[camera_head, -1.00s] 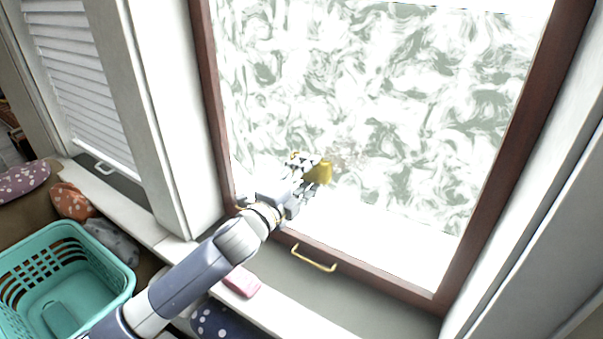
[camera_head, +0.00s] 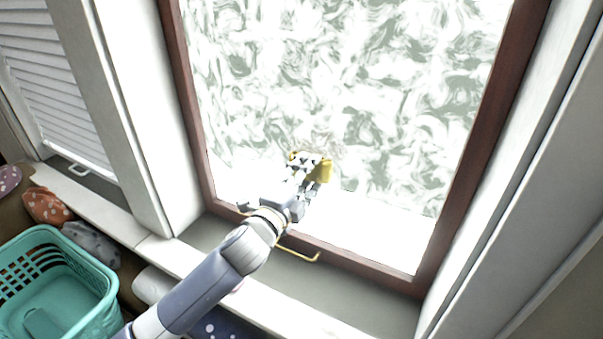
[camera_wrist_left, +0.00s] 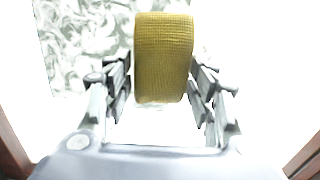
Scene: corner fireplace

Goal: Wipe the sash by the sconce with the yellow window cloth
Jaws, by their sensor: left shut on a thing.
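The yellow window cloth (camera_head: 325,171) is in my left gripper (camera_head: 309,170), in front of the lower pane of the sash (camera_head: 457,190). In the left wrist view the cloth (camera_wrist_left: 163,58) is a ribbed mustard block between the two fingers, which are shut on it. The sash has a dark red-brown frame and a pane with a swirling grey-green pattern. A faint brownish smudge (camera_head: 318,142) shows on the pane just above the cloth. I cannot tell whether the cloth touches the glass. No sconce shows. My right gripper is out of view.
A brass handle (camera_head: 299,255) is on the bottom rail, close to my left arm. The pale sill (camera_head: 285,308) runs below. A teal basket (camera_head: 98,312) stands at lower left, beside several cushions (camera_head: 46,206). A white louvred shutter (camera_head: 55,95) is at the left.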

